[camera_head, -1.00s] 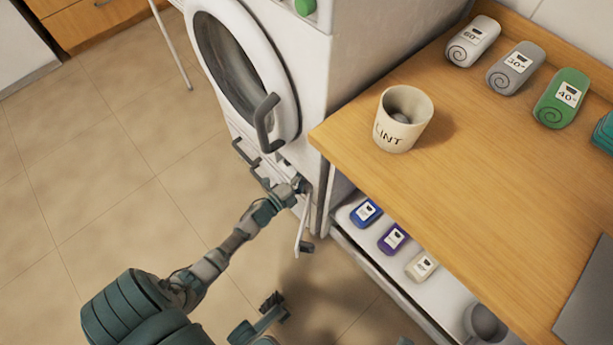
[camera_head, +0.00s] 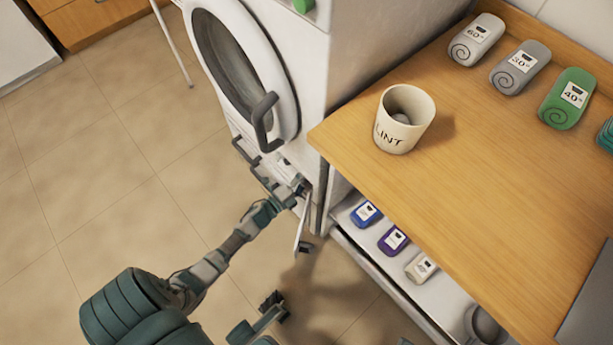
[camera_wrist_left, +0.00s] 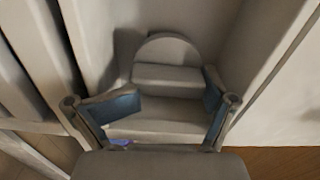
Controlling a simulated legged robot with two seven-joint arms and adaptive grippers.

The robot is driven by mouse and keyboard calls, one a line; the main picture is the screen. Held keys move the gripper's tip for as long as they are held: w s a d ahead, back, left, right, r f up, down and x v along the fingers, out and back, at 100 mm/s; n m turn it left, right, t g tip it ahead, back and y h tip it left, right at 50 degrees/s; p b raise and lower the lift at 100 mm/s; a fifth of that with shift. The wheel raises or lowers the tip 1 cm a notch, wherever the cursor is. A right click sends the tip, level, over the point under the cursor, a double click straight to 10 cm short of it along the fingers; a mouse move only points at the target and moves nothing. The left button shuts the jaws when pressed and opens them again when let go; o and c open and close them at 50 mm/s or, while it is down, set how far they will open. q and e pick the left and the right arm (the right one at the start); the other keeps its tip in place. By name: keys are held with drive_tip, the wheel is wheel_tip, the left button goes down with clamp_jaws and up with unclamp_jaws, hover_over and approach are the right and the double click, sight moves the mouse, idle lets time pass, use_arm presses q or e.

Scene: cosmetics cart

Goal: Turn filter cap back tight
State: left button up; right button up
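The filter cap (camera_wrist_left: 168,78) shows in the left wrist view as a pale round disc with a straight grip bar, set in a recess low on the white machine. My left gripper (camera_head: 290,192) reaches to this low opening in the head view. In the wrist view its two blue-padded fingers (camera_wrist_left: 172,98) stand on either side of the grip bar and appear to touch its ends. The cap is hidden by the gripper in the head view. A dark jointed part of mine (camera_head: 272,302), perhaps the right gripper, is low over the floor; its fingers are unclear.
A small flap (camera_head: 302,228) hangs open beside the left gripper. The round door (camera_head: 228,62) with its grey handle is above. A LINT cup (camera_head: 388,142) stands on the wooden counter (camera_head: 470,170). The floor at left is clear.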

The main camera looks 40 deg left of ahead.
use_arm(q)
drive_tip(key=shift+s+f, duration=0.2)
drive_tip(key=shift+s, duration=0.15)
drive_tip(key=s, duration=0.7)
drive_tip(key=shift+s+a, duration=0.2)
drive_tip(key=shift+a, duration=0.15)
drive_tip(key=shift+r, duration=0.15)
